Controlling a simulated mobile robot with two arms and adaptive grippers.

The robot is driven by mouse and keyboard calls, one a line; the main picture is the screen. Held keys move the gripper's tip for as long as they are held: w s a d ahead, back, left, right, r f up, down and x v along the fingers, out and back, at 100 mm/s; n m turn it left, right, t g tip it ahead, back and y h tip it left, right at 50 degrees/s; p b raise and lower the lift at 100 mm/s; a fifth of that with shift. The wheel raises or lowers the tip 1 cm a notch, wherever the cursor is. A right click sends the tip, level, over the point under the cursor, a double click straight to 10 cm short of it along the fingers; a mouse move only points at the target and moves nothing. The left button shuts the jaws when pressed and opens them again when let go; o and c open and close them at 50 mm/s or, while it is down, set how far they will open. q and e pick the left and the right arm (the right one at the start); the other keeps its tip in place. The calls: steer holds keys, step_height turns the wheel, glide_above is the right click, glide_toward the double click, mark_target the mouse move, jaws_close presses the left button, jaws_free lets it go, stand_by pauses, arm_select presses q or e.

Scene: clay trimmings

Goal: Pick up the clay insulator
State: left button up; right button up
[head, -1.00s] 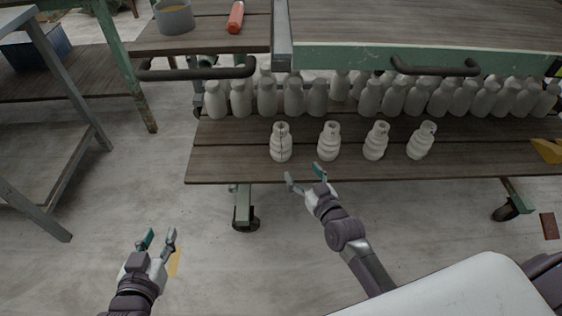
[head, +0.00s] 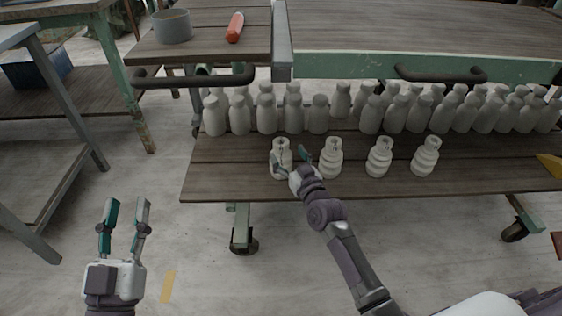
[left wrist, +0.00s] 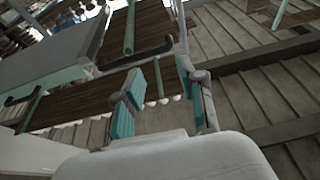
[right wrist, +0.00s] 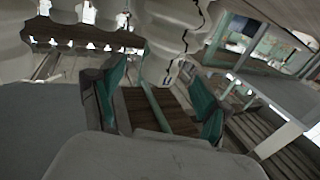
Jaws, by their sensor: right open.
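Several white ribbed clay insulators stand upright in a row along the front of the low wooden shelf. The leftmost insulator (head: 281,146) is partly hidden by my right gripper (head: 291,158). That gripper is open, its fingers close in front of this insulator; I cannot tell whether they touch. In the right wrist view a large pale ribbed body (right wrist: 165,35) with dark crack-like lines is just beyond the open fingers (right wrist: 158,100). The other insulators (head: 330,157) (head: 379,157) (head: 425,155) stand to the right. My left gripper (head: 125,212) is open and empty over the floor at left.
Many plain white bottle-shaped pieces (head: 318,115) stand close behind the row. The upper bench (head: 430,30) with its dark handles (head: 440,74) overhangs the shelf (head: 230,180). A grey pot (head: 172,27) and a red-orange tool (head: 235,27) lie up left.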

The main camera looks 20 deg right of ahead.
mark_target(285, 150)
arm_select(q)
steer(key=s+r+t+h+b, duration=0.1)
steer(key=s+r+t+h, duration=0.1)
steer(key=s+r+t, duration=0.2)
step_height(285, 150, up, 2)
steer(key=shift+r+t+b, duration=0.15)
steer(key=shift+t+b, duration=0.2)
steer(key=shift+t, duration=0.05)
arm_select(e)
steer(key=w, duration=0.4)
steer(key=shift+w+a+r, duration=0.15)
steer(key=shift+w+a, duration=0.15)
steer(key=shift+a, duration=0.05)
arm_select(q)
steer(key=shift+a, duration=0.1)
arm_select(e)
steer(key=shift+c, duration=0.2)
jaws_close()
steer(key=shift+r, duration=0.1)
